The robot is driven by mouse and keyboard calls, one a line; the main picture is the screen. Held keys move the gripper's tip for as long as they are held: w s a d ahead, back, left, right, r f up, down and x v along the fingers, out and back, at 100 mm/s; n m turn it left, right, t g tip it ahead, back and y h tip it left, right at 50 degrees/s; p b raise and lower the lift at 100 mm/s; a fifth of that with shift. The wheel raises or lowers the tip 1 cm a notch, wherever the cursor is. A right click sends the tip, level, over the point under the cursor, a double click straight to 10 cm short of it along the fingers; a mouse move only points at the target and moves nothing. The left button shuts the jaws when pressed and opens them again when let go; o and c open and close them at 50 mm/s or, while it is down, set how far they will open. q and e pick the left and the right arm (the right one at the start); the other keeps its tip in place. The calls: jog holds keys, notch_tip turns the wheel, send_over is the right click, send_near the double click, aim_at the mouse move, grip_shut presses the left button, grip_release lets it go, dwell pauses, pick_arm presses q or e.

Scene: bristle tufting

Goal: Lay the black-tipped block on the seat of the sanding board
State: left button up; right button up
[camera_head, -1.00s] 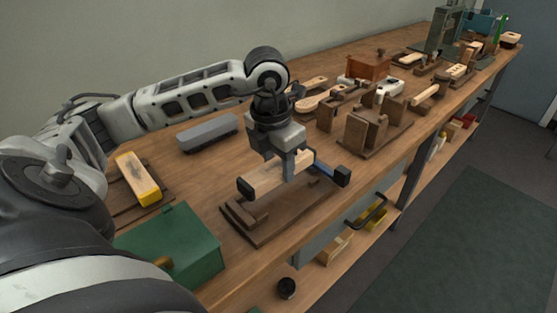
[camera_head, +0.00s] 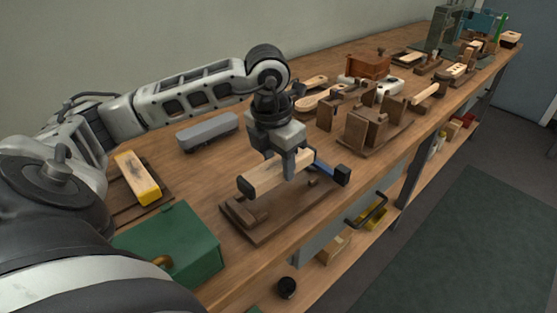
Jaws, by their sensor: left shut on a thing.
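The black-tipped block (camera_head: 265,179) is a pale wooden bar with a dark tip at its left end. My left gripper (camera_head: 289,172) comes from above and is shut on the block near its right part. The sanding board (camera_head: 262,233) is a dark brown wooden fixture on the bench below it, with a raised piece at its left end. A blue bar with a black end (camera_head: 331,171) sits at its right side. The block lies over the board; I cannot tell whether it touches the seat. My right gripper is not in view.
A green box (camera_head: 182,245) stands at the front left. A yellow-ended block (camera_head: 138,178) lies on a dark tray at the left. A grey brush-like block (camera_head: 207,132) lies behind. Wooden fixtures (camera_head: 367,128) crowd the bench to the right.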

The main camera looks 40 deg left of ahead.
aim_at(278, 192)
pick_arm(q)
jog(key=shift+f, duration=0.1)
jog(key=shift+f+b, duration=1.85)
jog(key=shift+f, duration=0.15)
jog(key=shift+f+b, duration=0.35)
jog(key=shift+b, duration=0.05)
jog(key=o, duration=1.6)
jog(key=shift+c, duration=0.2)
jog(key=shift+r, duration=0.1)
jog(key=shift+s+r+p, duration=0.15)
jog(key=shift+r+p, duration=0.8)
jog(key=shift+r, duration=0.35)
jog(key=shift+s+r+p, duration=0.2)
jog(key=shift+r+p, duration=0.8)
jog(key=shift+r, duration=0.3)
jog(key=shift+s+r+p, duration=0.15)
jog(key=shift+r+p, duration=0.8)
jog(key=shift+r, duration=0.35)
